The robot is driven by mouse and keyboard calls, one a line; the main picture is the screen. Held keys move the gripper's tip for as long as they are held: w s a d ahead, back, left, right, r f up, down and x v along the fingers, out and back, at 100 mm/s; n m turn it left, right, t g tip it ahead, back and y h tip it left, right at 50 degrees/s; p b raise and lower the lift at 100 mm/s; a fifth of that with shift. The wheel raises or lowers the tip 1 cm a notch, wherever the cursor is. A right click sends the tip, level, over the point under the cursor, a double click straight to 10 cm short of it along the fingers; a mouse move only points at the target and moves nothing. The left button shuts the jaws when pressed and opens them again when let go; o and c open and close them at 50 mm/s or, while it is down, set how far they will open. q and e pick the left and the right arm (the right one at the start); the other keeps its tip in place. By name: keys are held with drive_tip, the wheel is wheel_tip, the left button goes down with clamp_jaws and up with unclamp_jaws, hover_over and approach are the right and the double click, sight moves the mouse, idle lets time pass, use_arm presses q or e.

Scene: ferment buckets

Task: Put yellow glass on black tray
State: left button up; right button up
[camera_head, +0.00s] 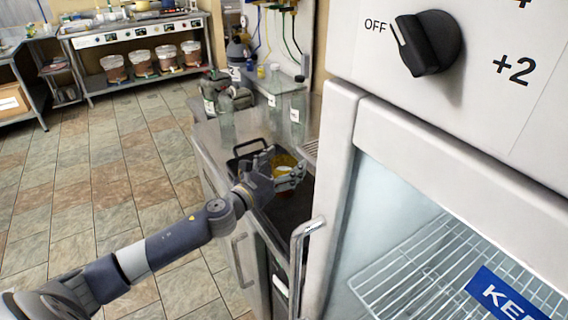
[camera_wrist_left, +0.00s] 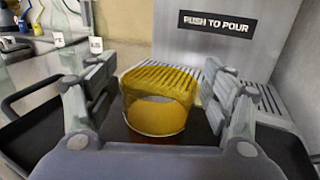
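The yellow glass (camera_wrist_left: 160,108) is see-through and stands between the two fingers of my left gripper (camera_wrist_left: 160,82), with a narrow gap showing on each side. In the head view the glass (camera_head: 284,162) shows partly behind the left gripper (camera_head: 276,168). The black tray (camera_wrist_left: 42,125) with raised handles lies below and around the glass; its handle shows in the head view (camera_head: 250,147). I cannot tell whether the glass's base touches the tray. My right gripper is not in view.
A grey dispenser (camera_wrist_left: 217,38) marked "PUSH TO POUR" stands just behind the glass. Clear bottles (camera_head: 297,108) stand beyond the tray. A white fridge (camera_head: 335,190) with a metal handle is close on the right. Tiled floor is free on the left.

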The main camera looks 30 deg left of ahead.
use_arm(q)
drive_tip(key=shift+r, duration=0.15)
drive_tip(key=s, duration=0.3)
drive_tip(key=s+a+b, duration=0.1)
drive_tip(key=s, duration=0.3)
drive_tip(key=s+b, duration=0.1)
drive_tip(key=s, duration=0.2)
drive_tip(key=shift+s+a, duration=0.25)
drive_tip(key=shift+a, duration=0.05)
drive_tip(key=shift+s+a+b, duration=0.1)
drive_tip(key=shift+s+b, duration=0.25)
drive_tip(key=shift+s, duration=0.35)
